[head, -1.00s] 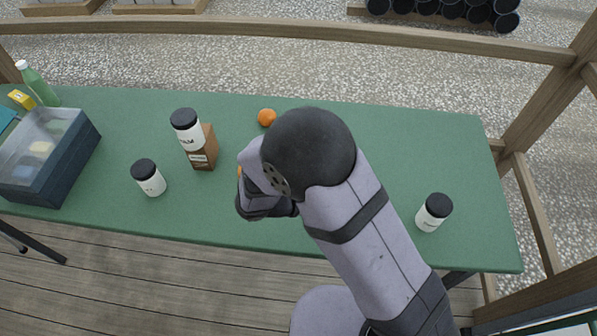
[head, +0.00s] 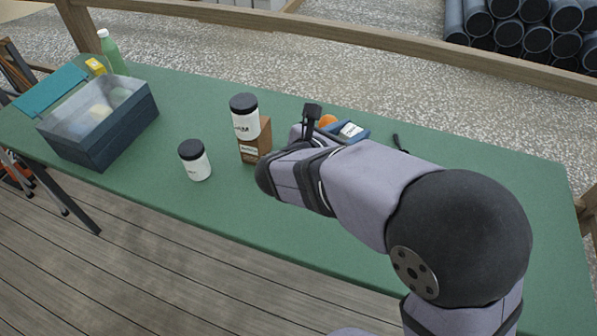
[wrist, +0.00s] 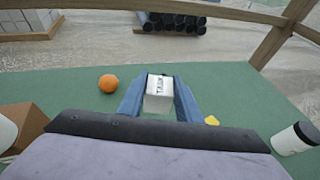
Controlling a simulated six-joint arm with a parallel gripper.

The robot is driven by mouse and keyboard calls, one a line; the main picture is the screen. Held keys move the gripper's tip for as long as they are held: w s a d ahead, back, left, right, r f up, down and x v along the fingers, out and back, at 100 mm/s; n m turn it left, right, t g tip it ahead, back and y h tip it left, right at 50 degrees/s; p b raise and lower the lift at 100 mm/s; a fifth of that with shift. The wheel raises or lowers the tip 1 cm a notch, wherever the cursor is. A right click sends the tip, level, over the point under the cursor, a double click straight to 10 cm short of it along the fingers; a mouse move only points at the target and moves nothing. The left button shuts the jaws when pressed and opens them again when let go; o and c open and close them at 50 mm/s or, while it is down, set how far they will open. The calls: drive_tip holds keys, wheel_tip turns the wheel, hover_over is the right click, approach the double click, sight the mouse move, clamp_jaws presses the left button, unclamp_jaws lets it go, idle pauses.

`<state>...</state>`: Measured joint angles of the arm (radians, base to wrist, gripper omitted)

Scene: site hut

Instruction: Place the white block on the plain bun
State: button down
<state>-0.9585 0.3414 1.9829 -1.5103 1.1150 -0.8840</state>
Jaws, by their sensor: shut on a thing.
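My gripper (wrist: 160,98) is shut on the white block (wrist: 159,95), which sits between its two blue fingers with dark lettering on its face. In the head view the white block (head: 351,130) shows at the fingertips of my gripper (head: 353,131), over the back half of the green table. I cannot tell whether the block touches the table. I cannot make out a plain bun for certain. A pale tan shape (head: 100,112) shows blurred through the clear lid of the dark box at the left.
An orange (wrist: 108,83) lies left of my fingers. A yellow thing (wrist: 212,120), partly hidden, shows to their right. A black-lidded jar (wrist: 294,138) stands farther right. Two jars, one white (head: 195,161), and a brown carton (head: 256,146) stand left of my arm. The dark box (head: 128,127) is beyond.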

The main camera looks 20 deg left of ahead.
drive_tip(key=s+a+f+n+y, duration=0.2)
drive_tip(key=a+n+y, duration=0.25)
drive_tip(key=a, duration=0.35)
drive_tip(key=s+a+f+n+y, duration=0.25)
drive_tip(key=a+y, duration=0.25)
drive_tip(key=a, duration=0.3)
drive_tip(key=shift+w+d+r+m+h, duration=1.7)
drive_tip(key=shift+d+h, duration=0.5)
drive_tip(key=shift+h, duration=0.45)
drive_tip(key=shift+t, duration=0.3)
drive_tip(key=shift+f+p, duration=0.35)
drive_tip(key=shift+f, duration=4.8)
drive_tip(key=shift+s, duration=0.1)
